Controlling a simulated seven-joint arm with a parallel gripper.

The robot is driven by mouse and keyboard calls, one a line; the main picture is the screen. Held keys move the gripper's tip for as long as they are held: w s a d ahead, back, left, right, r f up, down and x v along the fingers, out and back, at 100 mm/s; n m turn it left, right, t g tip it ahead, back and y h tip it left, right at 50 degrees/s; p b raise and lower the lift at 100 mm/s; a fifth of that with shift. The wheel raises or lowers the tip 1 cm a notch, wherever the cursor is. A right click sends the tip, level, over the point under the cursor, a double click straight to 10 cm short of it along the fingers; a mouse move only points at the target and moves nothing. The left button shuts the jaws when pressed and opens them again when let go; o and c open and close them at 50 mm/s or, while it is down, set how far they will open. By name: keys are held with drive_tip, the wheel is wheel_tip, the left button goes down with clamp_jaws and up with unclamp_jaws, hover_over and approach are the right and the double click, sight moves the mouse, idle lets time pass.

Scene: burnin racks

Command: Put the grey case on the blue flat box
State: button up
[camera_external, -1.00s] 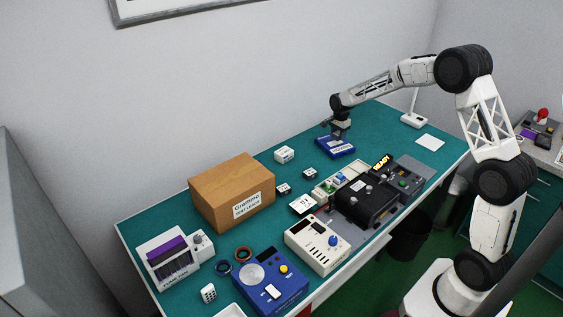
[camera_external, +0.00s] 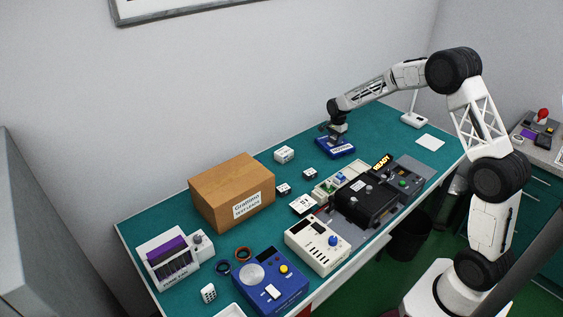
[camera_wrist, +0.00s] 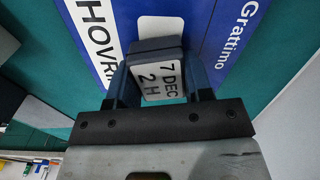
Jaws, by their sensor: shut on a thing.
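The grey case (camera_wrist: 158,72) with a white label reading "7 DEC 2 H" is between my gripper's two fingers in the wrist view. My gripper (camera_wrist: 160,85) is shut on it.
A large brown carton (camera_external: 225,185) stands left on the bench. A small white box (camera_external: 284,154) and small dark items lie between it and the blue flat box. A black machine (camera_external: 366,202) stands toward the front edge. The bench right of the blue box is mostly clear.

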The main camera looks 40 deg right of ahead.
drive_tip(key=shift+f, duration=0.2)
drive_tip(key=shift+f, duration=0.15)
drive_tip(key=o, duration=1)
wheel_tip(320, 180, up, 12)
drive_tip(key=shift+r, duration=0.2)
idle(0.6)
